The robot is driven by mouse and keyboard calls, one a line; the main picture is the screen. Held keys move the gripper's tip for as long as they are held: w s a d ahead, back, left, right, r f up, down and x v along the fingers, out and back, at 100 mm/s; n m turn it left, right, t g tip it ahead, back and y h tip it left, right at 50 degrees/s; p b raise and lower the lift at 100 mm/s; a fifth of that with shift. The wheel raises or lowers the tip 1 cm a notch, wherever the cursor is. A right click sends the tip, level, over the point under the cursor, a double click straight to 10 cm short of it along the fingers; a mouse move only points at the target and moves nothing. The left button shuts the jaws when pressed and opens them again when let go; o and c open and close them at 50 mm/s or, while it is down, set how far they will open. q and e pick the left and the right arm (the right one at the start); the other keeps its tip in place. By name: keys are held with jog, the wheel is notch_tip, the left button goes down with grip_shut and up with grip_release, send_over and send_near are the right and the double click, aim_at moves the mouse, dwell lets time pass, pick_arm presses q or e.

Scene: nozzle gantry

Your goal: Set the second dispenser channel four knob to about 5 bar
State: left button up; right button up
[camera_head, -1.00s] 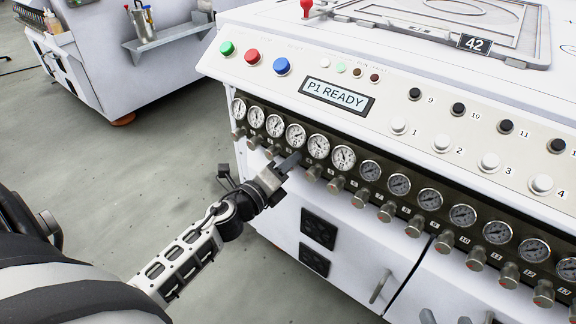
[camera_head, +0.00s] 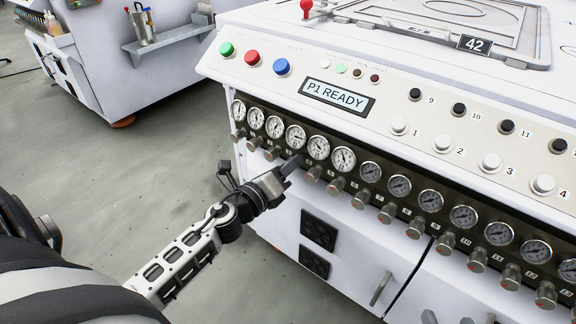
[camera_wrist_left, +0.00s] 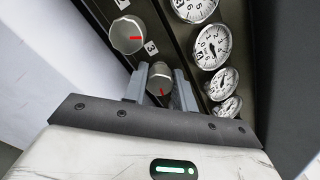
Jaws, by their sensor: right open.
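A long row of pressure gauges with a grey knob under each runs along the front of the white machine. My left gripper (camera_head: 288,168) reaches the knob below the fourth gauge (camera_head: 296,136) from the left. In the left wrist view the fingers (camera_wrist_left: 160,90) stand on both sides of a grey knob (camera_wrist_left: 160,76) with a red mark pointing down toward the gripper, and seem to touch it. A neighbouring knob (camera_wrist_left: 127,36) with a red mark and the label 3 is beside it. Fingertips of my right gripper (camera_head: 459,318) show apart at the bottom edge, empty.
Neighbouring knobs (camera_head: 312,174) stand close on either side of the left gripper. Above the gauges is a sloped panel with coloured buttons (camera_head: 252,57) and a "P1 READY" display (camera_head: 337,95). A door handle (camera_head: 381,288) sticks out below. The floor at left is clear.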

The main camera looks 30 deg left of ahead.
pick_arm(q)
jog(key=shift+o, duration=0.3)
pick_arm(e)
jog(key=shift+f, duration=0.15)
pick_arm(q)
jog(key=shift+s, duration=0.1)
jog(key=s+a+b, duration=0.1)
jog(key=s, duration=1.4)
jog(key=shift+s, duration=0.4)
pick_arm(e)
jog(key=shift+w+a+r+t, duration=0.1)
jog(key=shift+a+r+t, duration=0.15)
jog(key=shift+r, duration=0.2)
pick_arm(q)
jog(key=shift+a, duration=0.1)
pick_arm(e)
jog(key=shift+f, duration=0.15)
